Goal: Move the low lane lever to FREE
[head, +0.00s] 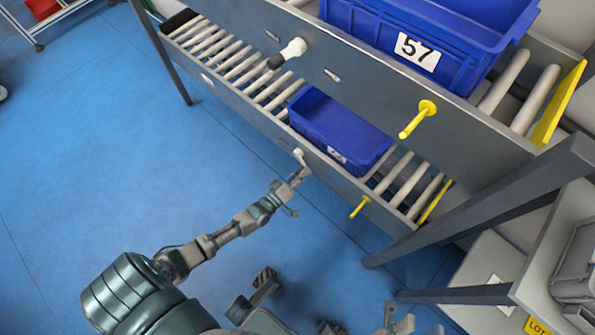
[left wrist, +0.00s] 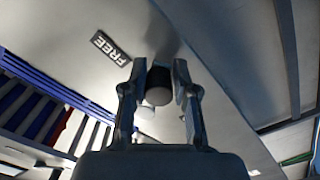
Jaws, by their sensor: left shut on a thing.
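The low lane lever (head: 299,155) is on the front rail of the lower roller lane, its pale hub showing in the head view. My left gripper (head: 301,174) is at this lever. In the left wrist view, my left gripper (left wrist: 160,88) is shut on the lever's dark round handle (left wrist: 158,86). A dark FREE label (left wrist: 110,47) is on the rail, up and left of the handle.
The upper lane has its own white lever (head: 293,48) with a black grip, and a blue crate (head: 455,75) marked 57. A blue bin (head: 340,130) sits on the lower lane. Yellow handles (head: 418,119) stick out at right.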

